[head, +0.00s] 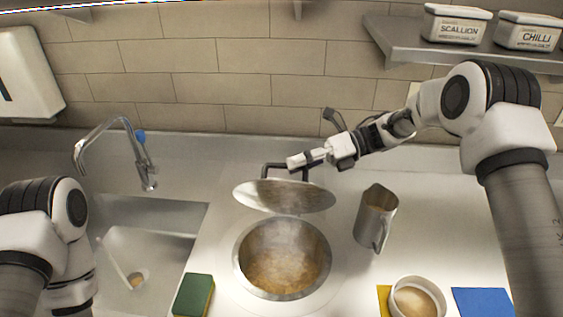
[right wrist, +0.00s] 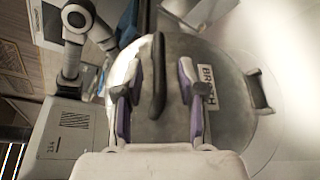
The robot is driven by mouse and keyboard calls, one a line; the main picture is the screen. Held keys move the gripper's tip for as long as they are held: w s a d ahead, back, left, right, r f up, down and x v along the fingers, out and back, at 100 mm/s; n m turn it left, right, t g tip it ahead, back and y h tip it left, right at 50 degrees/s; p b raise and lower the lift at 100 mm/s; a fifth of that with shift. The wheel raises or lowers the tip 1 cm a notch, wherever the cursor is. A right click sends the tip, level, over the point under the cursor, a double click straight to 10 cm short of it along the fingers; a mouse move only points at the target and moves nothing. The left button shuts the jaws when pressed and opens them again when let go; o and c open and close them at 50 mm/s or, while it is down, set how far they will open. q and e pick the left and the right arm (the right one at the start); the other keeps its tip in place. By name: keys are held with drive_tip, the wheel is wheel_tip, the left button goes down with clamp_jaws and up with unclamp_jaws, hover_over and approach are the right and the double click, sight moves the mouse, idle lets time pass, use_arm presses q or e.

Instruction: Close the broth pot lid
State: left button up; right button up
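The broth pot (head: 242,262) is sunk in the counter, and its mouth shows brown broth. Its round metal lid (head: 283,197) stands tilted up at the pot's back edge, so the pot is open. The lid also shows in the right wrist view (right wrist: 222,122) with a BROTH label (right wrist: 207,88). My right gripper (head: 303,160) is at the lid's dark handle (head: 275,166). In the right wrist view my right gripper (right wrist: 160,80) is open, with the handle bar (right wrist: 157,105) between its fingers and gaps on both sides. My left gripper is out of view.
A metal jug (head: 376,217) stands right of the pot. A white bowl (head: 417,297) and blue cloth (head: 482,301) lie at front right. A green sponge (head: 194,294) is at front left. The sink and faucet (head: 140,165) are left. A shelf (head: 430,54) holds labelled tubs.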

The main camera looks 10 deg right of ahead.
sight(280, 167)
drive_tip(key=p+x, duration=0.1)
drive_tip(key=x, duration=0.3)
drive_tip(key=shift+a+r, duration=0.1)
drive_tip(key=shift+a, duration=0.25)
drive_tip(key=shift+d, duration=0.15)
drive_tip(key=shift+d, duration=0.1)
clamp_jaws()
